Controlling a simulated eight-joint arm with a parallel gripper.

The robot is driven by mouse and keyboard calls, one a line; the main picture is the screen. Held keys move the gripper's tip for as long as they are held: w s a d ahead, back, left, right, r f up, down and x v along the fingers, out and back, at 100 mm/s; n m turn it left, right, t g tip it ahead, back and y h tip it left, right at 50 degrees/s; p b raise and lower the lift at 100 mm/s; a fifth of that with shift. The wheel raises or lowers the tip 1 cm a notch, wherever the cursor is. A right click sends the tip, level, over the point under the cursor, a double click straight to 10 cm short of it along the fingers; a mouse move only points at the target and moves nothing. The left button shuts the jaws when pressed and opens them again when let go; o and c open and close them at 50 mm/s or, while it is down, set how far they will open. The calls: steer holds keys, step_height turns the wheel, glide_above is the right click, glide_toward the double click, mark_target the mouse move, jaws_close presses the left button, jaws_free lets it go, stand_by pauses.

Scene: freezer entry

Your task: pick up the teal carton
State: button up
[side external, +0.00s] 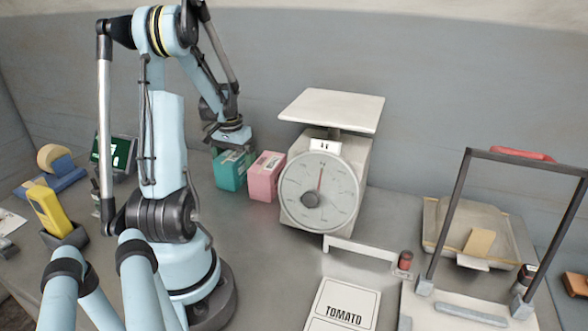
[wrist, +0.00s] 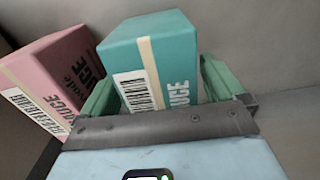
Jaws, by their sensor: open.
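The teal carton (side external: 230,171) stands upright on the grey counter near the back wall, left of a pink carton. My gripper (side external: 231,150) is right at the top of the teal carton in the side view. In the wrist view my gripper (wrist: 160,88) is open, with one green finger on each side of the teal carton. I cannot tell whether the fingers touch it. The lower ends of the fingers are hidden in the side view.
The pink carton (side external: 265,178) stands close to the right and shows at the left finger in the wrist view (wrist: 52,72). A dial scale (side external: 325,180) stands right of it. A green-screened device (side external: 123,152) is at the left. The back wall (side external: 420,90) is close behind.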

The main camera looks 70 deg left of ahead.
steer(key=c, duration=1.6)
steer(key=shift+o, duration=0.2)
steer(key=shift+r, duration=0.1)
